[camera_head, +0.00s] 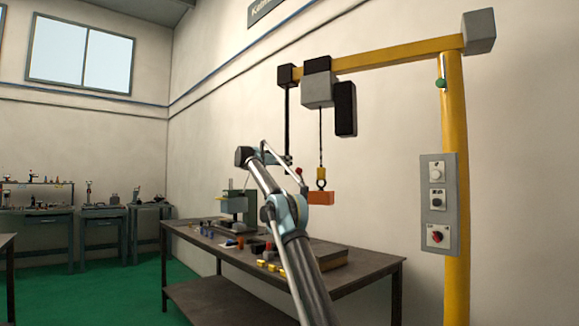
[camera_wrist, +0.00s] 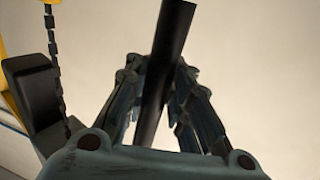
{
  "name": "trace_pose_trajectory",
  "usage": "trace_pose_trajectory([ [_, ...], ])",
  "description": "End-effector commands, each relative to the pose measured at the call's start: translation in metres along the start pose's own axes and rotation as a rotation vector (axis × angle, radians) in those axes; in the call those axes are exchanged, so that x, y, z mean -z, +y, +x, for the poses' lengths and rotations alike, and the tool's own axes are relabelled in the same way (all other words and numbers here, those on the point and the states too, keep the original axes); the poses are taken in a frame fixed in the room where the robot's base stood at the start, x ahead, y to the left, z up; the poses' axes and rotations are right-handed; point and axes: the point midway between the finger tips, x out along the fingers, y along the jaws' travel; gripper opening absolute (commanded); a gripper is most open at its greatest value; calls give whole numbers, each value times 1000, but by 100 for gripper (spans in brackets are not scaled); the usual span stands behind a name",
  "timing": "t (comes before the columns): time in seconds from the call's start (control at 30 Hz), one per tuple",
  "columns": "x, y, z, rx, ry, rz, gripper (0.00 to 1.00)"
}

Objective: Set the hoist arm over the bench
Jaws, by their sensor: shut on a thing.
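The hoist arm is a yellow boom (camera_head: 400,54) running left from a yellow post (camera_head: 456,180). A dark rod (camera_head: 287,115) hangs from its left tip. My gripper (camera_head: 289,160) is at the rod's lower end, and in the wrist view its fingers (camera_wrist: 158,82) are closed around the rod (camera_wrist: 172,35). A grey hoist body (camera_head: 317,89) hangs under the boom, with a chain and yellow hook (camera_head: 321,172). An orange block (camera_head: 321,198) shows at the hook. The bench (camera_head: 374,263) stands below; the picture does not settle how far over it the boom lies.
A grey control panel (camera_head: 437,205) is fixed on the post. A green knob (camera_head: 440,83) is near the post's top. A grey machine (camera_head: 237,203) and several small parts stand on the bench. A black box (camera_wrist: 33,92) and chain are close left of my gripper in the wrist view.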

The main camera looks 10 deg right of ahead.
Motion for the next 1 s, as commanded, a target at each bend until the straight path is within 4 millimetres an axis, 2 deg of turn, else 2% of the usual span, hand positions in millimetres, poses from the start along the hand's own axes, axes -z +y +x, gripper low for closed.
trace_pose_trajectory([
  [0.03,0,-6,-6,21,7,-1,0],
  [0.23,0,-4,0,16,7,-1,0],
  [0.27,0,-4,1,15,7,-1,19],
  [0.3,0,-4,2,14,7,-1,28],
  [0.37,0,-3,3,12,5,-1,39],
  [0.6,0,0,9,2,3,0,39],
  [0.73,0,1,7,0,3,0,39],
  [0.87,0,1,-7,1,2,0,39],
  [1.0,0,1,-33,2,2,0,39],
])
